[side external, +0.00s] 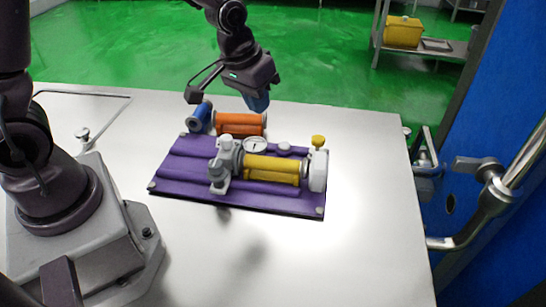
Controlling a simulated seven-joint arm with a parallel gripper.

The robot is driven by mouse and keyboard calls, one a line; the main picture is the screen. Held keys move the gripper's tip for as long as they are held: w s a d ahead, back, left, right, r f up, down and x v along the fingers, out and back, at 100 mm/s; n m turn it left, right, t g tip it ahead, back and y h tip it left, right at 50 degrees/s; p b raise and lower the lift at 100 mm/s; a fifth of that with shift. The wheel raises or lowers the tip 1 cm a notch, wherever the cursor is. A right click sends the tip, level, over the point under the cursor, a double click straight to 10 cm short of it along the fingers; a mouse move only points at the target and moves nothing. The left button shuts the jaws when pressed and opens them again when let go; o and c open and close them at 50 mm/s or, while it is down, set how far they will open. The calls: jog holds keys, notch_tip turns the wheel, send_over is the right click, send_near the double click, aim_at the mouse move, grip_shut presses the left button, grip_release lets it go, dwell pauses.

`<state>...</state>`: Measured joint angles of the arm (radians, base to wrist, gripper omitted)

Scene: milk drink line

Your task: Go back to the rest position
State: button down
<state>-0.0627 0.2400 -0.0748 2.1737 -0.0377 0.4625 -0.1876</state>
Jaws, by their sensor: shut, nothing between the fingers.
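My gripper (258,101) hangs above the far part of the white table, just over and behind an orange cylinder (240,124). It points downward and is shut, with nothing held. Its blue fingertips look apart from the orange cylinder, though the exact gap is hard to judge from this side.
A purple ribbed board (185,168) lies mid-table, carrying a yellow cylinder (272,170), a gauge (255,145) and grey fittings. A blue roller (200,117) lies behind it. The white table (370,250) is clear at right and front. A metal lever handle (490,205) stands at the right edge.

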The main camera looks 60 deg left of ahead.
jog(key=s+r+m+t, duration=0.2)
jog(key=s+r, duration=1.2)
jog(key=s, duration=0.2)
jog(key=shift+s+a+r+t, duration=0.3)
jog(key=shift+s+a, duration=0.05)
jog(key=shift+a, duration=0.05)
